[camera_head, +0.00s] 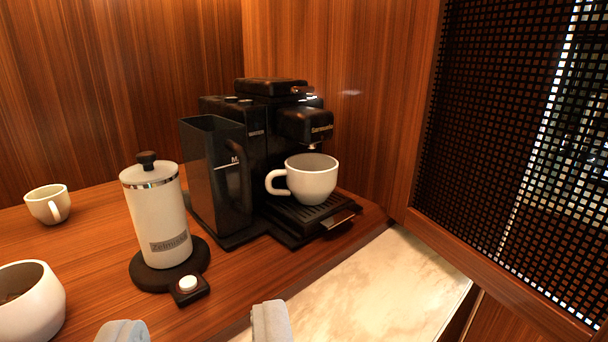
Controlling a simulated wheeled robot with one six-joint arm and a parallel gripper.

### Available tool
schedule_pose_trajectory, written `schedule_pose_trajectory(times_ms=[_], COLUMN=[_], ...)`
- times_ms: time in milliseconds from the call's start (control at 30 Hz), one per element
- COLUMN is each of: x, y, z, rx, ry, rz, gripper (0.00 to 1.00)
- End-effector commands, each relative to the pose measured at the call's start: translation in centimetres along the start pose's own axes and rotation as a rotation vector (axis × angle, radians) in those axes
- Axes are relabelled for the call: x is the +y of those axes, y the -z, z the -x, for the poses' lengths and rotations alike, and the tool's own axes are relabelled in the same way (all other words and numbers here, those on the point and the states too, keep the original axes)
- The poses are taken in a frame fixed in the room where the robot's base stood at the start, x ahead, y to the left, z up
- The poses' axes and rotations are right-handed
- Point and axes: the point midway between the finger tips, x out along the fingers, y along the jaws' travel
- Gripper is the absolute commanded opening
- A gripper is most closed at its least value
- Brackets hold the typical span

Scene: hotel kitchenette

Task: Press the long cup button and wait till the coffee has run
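The black coffee machine (275,125) stands at the back of the wooden counter. A white cup (312,182) sits upright on its drip tray (338,218), under the spout (312,146), with its handle to the left. No coffee stream shows, and the inside bottom of the cup is hidden. Small buttons (238,99) show on the machine's top left; I cannot tell which is the long cup button. My gripper (197,331) shows as two grey fingertips at the bottom edge, wide apart, with nothing between them. It is in front of the machine, touching nothing visible.
A white milk frother (158,215) stands on a black base (150,273) with a white button (188,283), left of the machine. A small white cup (48,204) and a white bowl (30,300) are far left. A dark lattice screen (500,130) bounds the right.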

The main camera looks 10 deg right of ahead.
Motion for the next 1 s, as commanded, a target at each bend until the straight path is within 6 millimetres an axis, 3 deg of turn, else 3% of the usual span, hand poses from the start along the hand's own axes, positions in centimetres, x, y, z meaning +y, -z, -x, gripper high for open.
schedule_pose_trajectory(times_ms=[433,467,600,1000], x=[0.00,0.00,0.00,0.00], y=[0.00,0.00,0.00,0.00], z=[0.00,0.00,0.00,0.00], rx=[0.000,0.000,0.000,0.000], ry=[0.000,0.000,0.000,0.000], rz=[0.000,0.000,0.000,0.000], gripper=[0.30,0.28,0.01,0.00])
